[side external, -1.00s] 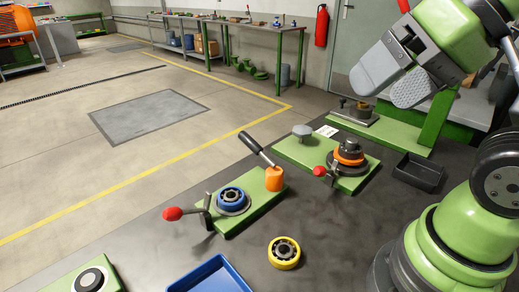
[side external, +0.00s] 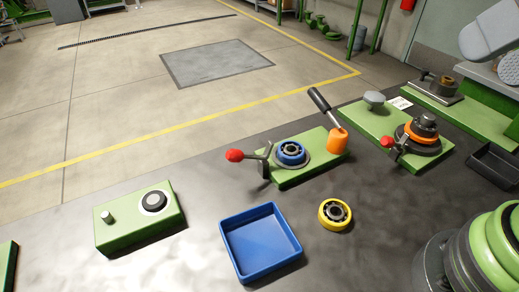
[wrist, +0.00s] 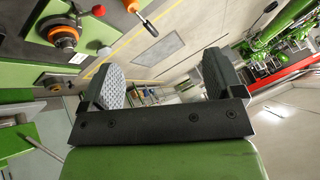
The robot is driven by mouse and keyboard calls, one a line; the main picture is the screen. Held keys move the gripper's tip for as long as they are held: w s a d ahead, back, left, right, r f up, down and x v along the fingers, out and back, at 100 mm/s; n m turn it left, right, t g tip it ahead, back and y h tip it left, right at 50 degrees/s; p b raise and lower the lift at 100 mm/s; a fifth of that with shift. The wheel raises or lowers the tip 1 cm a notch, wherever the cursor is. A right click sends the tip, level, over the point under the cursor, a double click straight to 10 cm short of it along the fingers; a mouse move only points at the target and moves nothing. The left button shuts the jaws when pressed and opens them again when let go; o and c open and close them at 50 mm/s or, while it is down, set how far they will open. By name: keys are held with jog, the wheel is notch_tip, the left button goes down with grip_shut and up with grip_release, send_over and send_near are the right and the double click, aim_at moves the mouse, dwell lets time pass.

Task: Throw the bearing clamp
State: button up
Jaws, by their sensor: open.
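In the side view, a green block holds a blue-ringed bearing (side external: 292,154). A clamp lever with a red knob (side external: 235,155) sticks out on the block's left side. A dark handle (side external: 319,100) with an orange base (side external: 337,143) leans up and left at its right end. A second green block carries an orange-ringed part (side external: 422,132) with another red knob (side external: 387,143). My gripper (side external: 498,52) is at the upper right, partly cut off, away from both blocks. In the wrist view my gripper (wrist: 163,62) is open with nothing between its fingers.
A blue tray (side external: 288,272) and a yellow-ringed bearing (side external: 335,213) lie in front of the bearing block. A black tray (side external: 496,165) is at right. Bare bench lies between them.

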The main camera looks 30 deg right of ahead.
dwell(0.4)
jog(key=c, duration=0.4)
jog(key=shift+w+a+r, duration=0.1)
jog(key=shift+w, duration=0.25)
jog(key=shift+c, duration=1.4)
jog(key=n+g+h, duration=0.3)
jog(key=n, duration=1.7)
send_over(236, 152)
jog(key=s, duration=0.3)
notch_tip(236, 152, down, 15)
jog(key=x, duration=0.9)
jog(key=shift+s+a+f, duration=0.1)
jog(key=shift+a+f, duration=0.2)
jog(key=shift+a, duration=0.15)
jog(key=shift+c, duration=0.2)
grip_shut()
